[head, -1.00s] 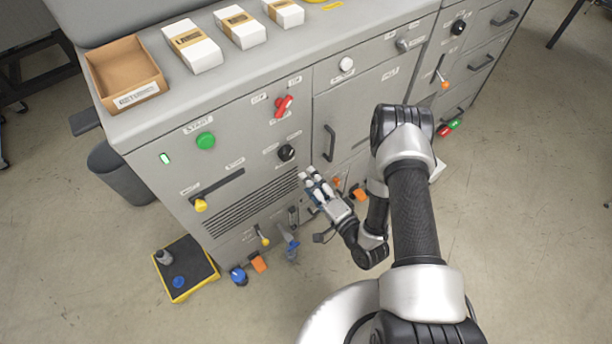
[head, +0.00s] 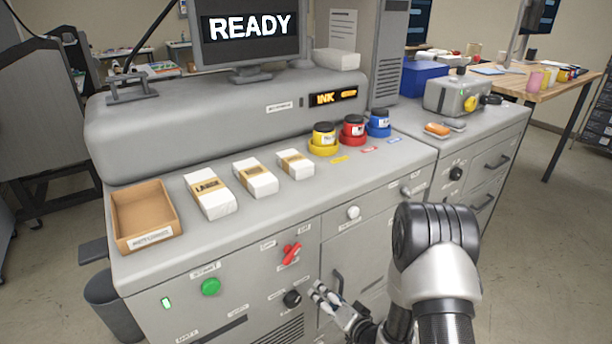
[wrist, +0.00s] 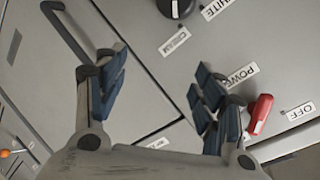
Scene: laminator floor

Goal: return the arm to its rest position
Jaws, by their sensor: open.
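My gripper (head: 323,292) is in front of the grey machine's front panel, low in the head view, near a black knob (head: 292,299) and a door handle (head: 338,283). In the wrist view my gripper (wrist: 160,95) is open, its two blue-padded fingers apart with nothing between them. The red switch handle (wrist: 260,114) lies just right of the right finger in that view. The black knob (wrist: 176,8) is at the top. My arm reaches in from the lower right of the head view, its elbow raised and hiding part of the cabinet.
The machine top (head: 330,190) carries an open cardboard box (head: 143,212), several banded paper packs and yellow, red and blue ink pots. A monitor (head: 250,30) reads READY. A wooden table (head: 545,88) stands at the back right. Floor at the right is clear.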

